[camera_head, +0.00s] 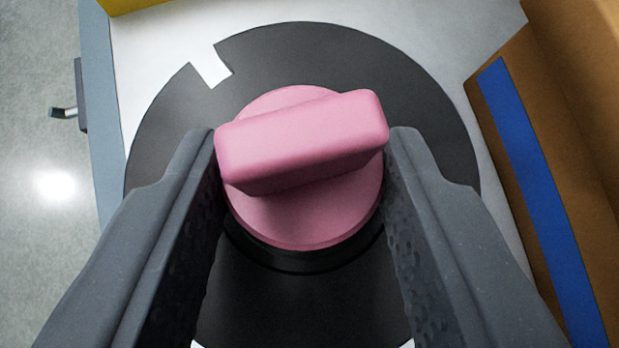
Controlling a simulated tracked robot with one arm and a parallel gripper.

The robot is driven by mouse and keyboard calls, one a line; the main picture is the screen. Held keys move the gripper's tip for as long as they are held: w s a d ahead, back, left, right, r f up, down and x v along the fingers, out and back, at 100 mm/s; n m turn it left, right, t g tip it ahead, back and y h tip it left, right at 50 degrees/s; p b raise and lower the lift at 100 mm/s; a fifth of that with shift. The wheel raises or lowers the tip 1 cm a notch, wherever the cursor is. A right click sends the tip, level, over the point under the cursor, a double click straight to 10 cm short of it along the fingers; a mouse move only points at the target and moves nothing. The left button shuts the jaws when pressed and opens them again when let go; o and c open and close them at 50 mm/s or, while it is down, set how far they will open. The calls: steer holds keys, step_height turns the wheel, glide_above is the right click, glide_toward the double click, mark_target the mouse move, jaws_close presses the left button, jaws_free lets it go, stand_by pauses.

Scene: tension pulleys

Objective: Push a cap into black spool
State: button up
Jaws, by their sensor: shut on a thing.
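A pink round cap (305,215) with a raised bar handle (302,140) is in the middle of the view. My gripper (302,150) is shut on the cap, with one dark grey finger against each end of its bar. The bar is slightly tilted, its right end higher in the picture. The cap is over the middle of the black spool (400,85), a wide disc with a notch at its upper left. A dark ring shows below the cap's lower edge. I cannot tell how deep the cap sits in the spool.
The spool lies on a white surface (150,60) with a blue-grey edge at left. A brown box (535,130) with a blue stripe stands close at right. A yellow thing (130,4) shows at the top left. Grey floor (40,250) lies beyond the left edge.

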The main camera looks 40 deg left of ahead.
steer(key=shift+f, duration=0.2)
steer(key=shift+f, duration=0.15)
steer(key=shift+r+b, duration=0.3)
steer(key=shift+f+b, duration=0.2)
steer(key=shift+b, duration=0.1)
stand_by(1.0)
steer(key=shift+f, duration=0.1)
steer(key=shift+r, duration=0.25)
stand_by(1.0)
steer(key=shift+f+b, duration=0.25)
steer(key=shift+b, duration=0.15)
